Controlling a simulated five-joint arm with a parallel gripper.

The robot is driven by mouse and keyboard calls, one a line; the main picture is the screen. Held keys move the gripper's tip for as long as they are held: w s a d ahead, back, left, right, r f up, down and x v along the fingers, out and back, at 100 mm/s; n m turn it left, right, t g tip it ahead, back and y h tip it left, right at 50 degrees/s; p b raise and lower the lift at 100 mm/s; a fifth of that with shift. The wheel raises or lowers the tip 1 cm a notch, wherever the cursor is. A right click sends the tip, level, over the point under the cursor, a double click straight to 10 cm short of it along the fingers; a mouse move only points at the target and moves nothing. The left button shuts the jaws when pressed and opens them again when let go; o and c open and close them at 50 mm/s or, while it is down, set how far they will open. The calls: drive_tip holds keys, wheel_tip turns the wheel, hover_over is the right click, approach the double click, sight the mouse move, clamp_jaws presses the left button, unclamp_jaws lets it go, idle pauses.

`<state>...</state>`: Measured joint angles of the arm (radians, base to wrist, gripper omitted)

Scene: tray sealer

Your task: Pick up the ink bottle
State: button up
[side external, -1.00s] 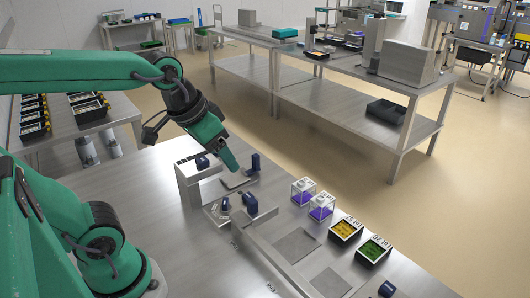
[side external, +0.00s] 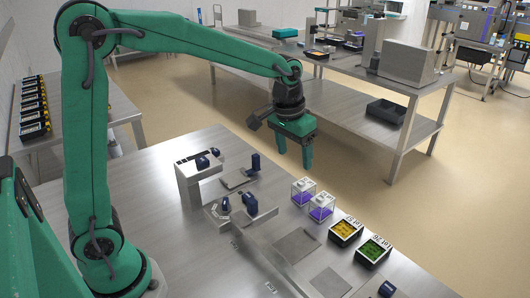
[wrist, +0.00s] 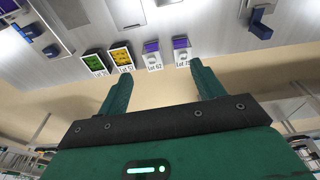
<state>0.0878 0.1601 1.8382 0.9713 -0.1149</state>
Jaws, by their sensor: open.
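Two small clear square containers with purple contents stand side by side near the table edge. One is the left purple container (side external: 303,190), the other the right purple container (side external: 321,208). I take these to be ink bottles; which one is meant I cannot tell. They also show in the wrist view, as one purple container labelled Lot 62 (wrist: 152,55) and another (wrist: 181,50), just beyond my fingertips. My gripper (side external: 294,160) is open and empty, fingers pointing down. It is above and apart from the containers, near the table edge. In the wrist view my gripper (wrist: 160,72) has widely spread fingers.
A black tray with yellow contents (side external: 345,232) and one with green contents (side external: 373,250) stand beside the purple containers. A sealer with dark blue knobs (side external: 250,202) stands to their left. Flat grey plates (side external: 297,244) lie in front. The steel table's left part is clear.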

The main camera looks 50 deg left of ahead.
drive_tip(key=g, duration=0.2)
hover_over(322, 204)
drive_tip(key=w+a, duration=0.1)
drive_tip(key=f, duration=1.1)
drive_tip(key=shift+w+a+f, duration=0.1)
drive_tip(key=shift+a, duration=0.1)
drive_tip(key=shift+w+d+f, duration=0.1)
drive_tip(key=shift+w+f, duration=0.15)
drive_tip(key=shift+f, duration=4.15)
drive_tip(key=c, duration=1.1)
drive_tip(key=shift+r, duration=0.2)
